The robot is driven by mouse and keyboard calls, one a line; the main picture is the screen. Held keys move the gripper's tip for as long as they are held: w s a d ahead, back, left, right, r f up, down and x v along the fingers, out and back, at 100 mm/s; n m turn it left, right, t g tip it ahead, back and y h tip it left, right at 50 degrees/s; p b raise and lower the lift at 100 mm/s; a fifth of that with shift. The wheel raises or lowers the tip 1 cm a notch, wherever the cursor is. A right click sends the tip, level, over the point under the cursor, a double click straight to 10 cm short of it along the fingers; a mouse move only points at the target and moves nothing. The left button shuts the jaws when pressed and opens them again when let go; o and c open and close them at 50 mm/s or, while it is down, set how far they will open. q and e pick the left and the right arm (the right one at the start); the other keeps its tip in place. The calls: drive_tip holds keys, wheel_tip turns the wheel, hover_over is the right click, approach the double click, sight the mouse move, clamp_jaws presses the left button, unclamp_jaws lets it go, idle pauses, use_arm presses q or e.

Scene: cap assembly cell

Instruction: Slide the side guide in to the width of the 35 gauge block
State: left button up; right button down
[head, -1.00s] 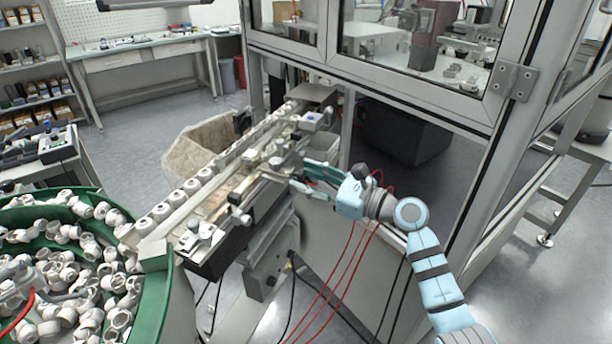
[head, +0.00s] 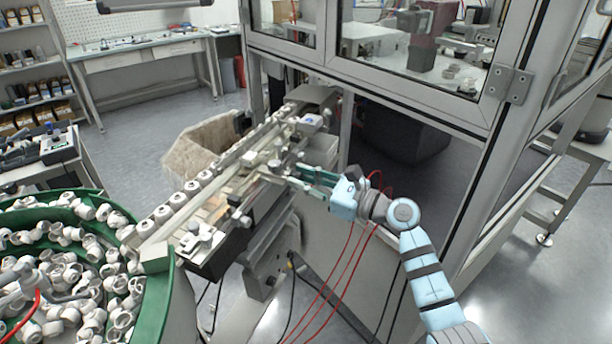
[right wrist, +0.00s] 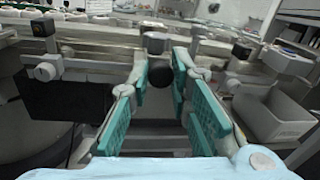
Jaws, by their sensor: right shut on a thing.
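The side guide is a long pale rail assembly (head: 262,178) along the right side of the feed track, with clamps and dark knobs. My right gripper (head: 286,173) reaches it from the right, near the middle of the track. In the right wrist view its green fingers (right wrist: 160,78) stand on either side of a dark round knob (right wrist: 155,42) at the guide's mount, and they are shut on it. Tan pieces (head: 213,207) lie along the track; I cannot tell whether one is the 35 gauge block. My left gripper is not in view.
White caps (head: 178,199) stand in a row along the track's left side. A green-rimmed bowl (head: 155,270) full of white parts is at lower left. A framed glass enclosure (head: 420,85) stands behind my right arm. A grey bin (right wrist: 275,115) is at right in the wrist view.

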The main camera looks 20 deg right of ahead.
drive_tip(key=c, duration=1.5)
unclamp_jaws()
drive_tip(key=shift+o, duration=0.2)
drive_tip(key=v, duration=1.2)
drive_tip(key=shift+w, duration=0.1)
